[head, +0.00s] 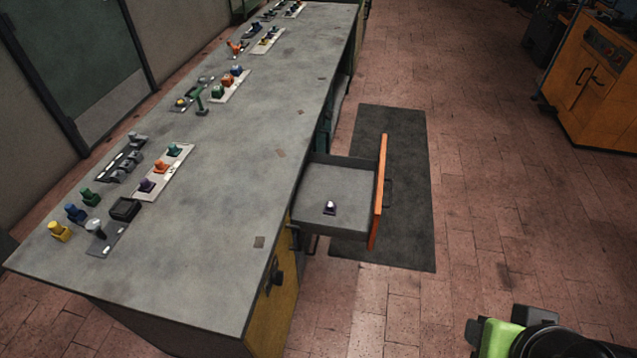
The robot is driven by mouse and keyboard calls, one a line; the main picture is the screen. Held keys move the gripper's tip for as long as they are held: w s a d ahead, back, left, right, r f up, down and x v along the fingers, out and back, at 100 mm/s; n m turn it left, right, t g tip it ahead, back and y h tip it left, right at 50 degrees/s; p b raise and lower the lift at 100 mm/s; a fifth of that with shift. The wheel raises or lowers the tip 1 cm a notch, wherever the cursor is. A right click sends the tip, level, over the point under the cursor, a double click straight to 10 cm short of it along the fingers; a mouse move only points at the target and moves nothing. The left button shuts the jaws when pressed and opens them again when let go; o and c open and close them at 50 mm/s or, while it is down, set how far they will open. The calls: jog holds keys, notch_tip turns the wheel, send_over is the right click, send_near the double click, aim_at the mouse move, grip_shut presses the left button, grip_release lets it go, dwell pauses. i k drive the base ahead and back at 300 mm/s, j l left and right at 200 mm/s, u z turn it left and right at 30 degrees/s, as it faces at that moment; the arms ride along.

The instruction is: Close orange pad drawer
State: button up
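The drawer with the orange front (379,190) stands pulled out from the right side of the long grey workbench (255,150). Its grey tray (335,180) is open to view and holds a small dark object with a white top (330,208). A dark handle (388,193) is on the outer face of the orange front. A green and black part of my arm (500,338) shows at the bottom right, well apart from the drawer. My gripper's fingers cannot be made out.
Several small coloured parts on plates lie along the bench's left side. A dark mat (405,150) lies on the brick floor under and beyond the drawer. An orange cabinet (595,85) stands at the upper right. The floor between drawer and arm is clear.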

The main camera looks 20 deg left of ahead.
aim_at(356, 185)
jog(key=i+l+u, duration=0.55)
jog(key=l+u, duration=0.25)
jog(key=i+l+u, duration=0.2)
jog(key=l+u, duration=0.2)
jog(key=k+l, duration=0.1)
jog(key=k, duration=0.45)
jog(key=i+j+z, duration=0.2)
jog(key=i, duration=0.35)
jog(key=i+j+z, duration=0.15)
jog(key=i+j, duration=0.25)
jog(key=i, duration=0.15)
